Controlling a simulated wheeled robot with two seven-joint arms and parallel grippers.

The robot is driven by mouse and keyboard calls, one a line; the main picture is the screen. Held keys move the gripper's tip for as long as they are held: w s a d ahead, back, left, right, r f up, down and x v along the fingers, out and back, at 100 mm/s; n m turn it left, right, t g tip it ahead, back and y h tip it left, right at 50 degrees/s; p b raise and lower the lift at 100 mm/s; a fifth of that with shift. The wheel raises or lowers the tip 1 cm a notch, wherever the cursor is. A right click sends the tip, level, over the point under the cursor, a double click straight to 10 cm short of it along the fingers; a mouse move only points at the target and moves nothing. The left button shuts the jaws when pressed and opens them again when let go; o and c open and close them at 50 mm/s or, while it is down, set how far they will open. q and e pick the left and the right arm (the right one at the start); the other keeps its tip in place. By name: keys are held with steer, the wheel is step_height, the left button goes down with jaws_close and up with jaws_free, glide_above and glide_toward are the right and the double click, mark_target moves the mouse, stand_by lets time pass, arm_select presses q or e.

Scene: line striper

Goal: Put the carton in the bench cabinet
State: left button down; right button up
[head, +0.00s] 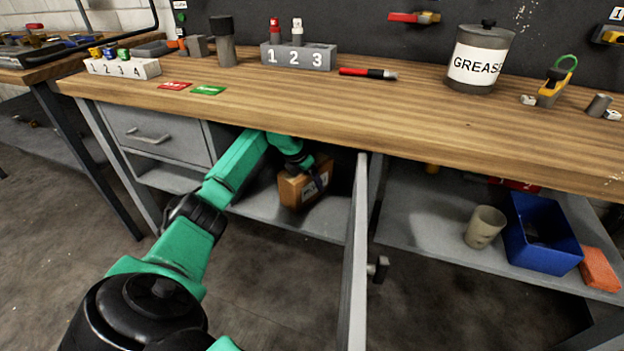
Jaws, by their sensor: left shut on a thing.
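The carton (291,192) is a small brown box with a pale printed label. It is inside the open bench cabinet (260,210), under the worktop, close to the cabinet's grey floor; I cannot tell whether it touches it. My left gripper (316,178) is shut on the carton, at its right and upper side. My left arm reaches in from the lower left, under the bench edge. The cabinet door (355,260) stands open to the right of the carton, seen nearly edge-on, with a dark knob (378,268). My right gripper is not in view.
A closed drawer (160,135) is left of the cabinet. The open shelf right of the door holds a beige cup (484,227), a blue bin (541,240) and an orange block (599,269). The worktop (330,105) above carries a grease can (478,58) and a numbered block (298,56).

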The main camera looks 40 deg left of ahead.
arm_select(q)
steer(key=shift+s+a+r, duration=0.1)
steer(key=shift+s+r, duration=0.1)
jaws_free()
steer(key=shift+w+f, duration=0.15)
steer(key=shift+f, duration=0.05)
steer(key=shift+r, duration=0.1)
steer(key=shift+r, duration=0.1)
